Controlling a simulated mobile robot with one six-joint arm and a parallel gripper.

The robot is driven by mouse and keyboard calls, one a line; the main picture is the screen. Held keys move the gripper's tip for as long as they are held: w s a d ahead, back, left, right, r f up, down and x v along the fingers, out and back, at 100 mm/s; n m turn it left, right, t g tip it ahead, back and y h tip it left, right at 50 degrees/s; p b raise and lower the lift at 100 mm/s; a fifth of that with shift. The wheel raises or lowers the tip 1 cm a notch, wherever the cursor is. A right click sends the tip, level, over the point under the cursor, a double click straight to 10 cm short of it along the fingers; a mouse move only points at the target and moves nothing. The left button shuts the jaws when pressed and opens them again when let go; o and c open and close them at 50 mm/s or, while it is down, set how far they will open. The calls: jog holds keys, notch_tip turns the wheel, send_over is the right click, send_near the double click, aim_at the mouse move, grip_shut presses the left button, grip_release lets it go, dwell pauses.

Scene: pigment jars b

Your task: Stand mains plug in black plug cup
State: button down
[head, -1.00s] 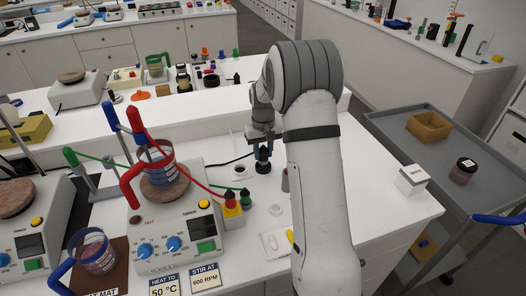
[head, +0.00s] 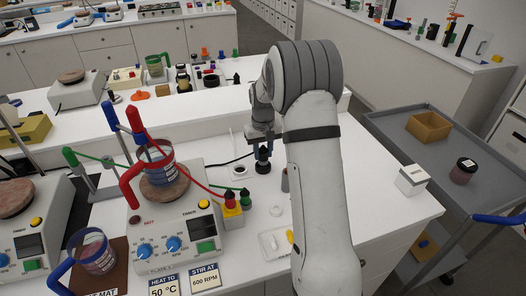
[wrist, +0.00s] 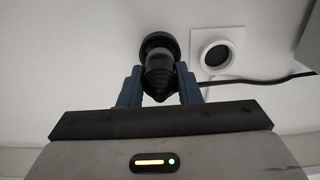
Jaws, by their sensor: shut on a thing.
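The mains plug (wrist: 158,77) is black with a ribbed, tapering end. My gripper (wrist: 159,88) is shut on it, one blue finger on each side. In the head view my gripper (head: 263,148) is above the bench, left of my arm. The black plug cup (wrist: 157,43) is a round black shape at the far end of the plug. It also shows directly below my gripper in the head view (head: 263,168). The plug lines up with the cup and overlaps it in view. I cannot tell how deep the plug sits.
A white square plate with a round black opening (wrist: 217,54) lies right of the cup in the wrist view. A black cable (wrist: 250,82) runs to the right there. The hotplate (head: 175,235) with a beaker stands left in the head view. A small white box (head: 411,180) stands right.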

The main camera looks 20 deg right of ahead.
aim_at(263, 148)
jog(key=shift+f+b, duration=0.85)
jog(key=shift+f, duration=0.4)
jog(key=c, duration=1)
grip_release()
jog(key=shift+o, duration=0.2)
notch_tip(263, 148, up, 8)
jog(key=shift+f+b, duration=0.1)
jog(key=shift+b, duration=0.4)
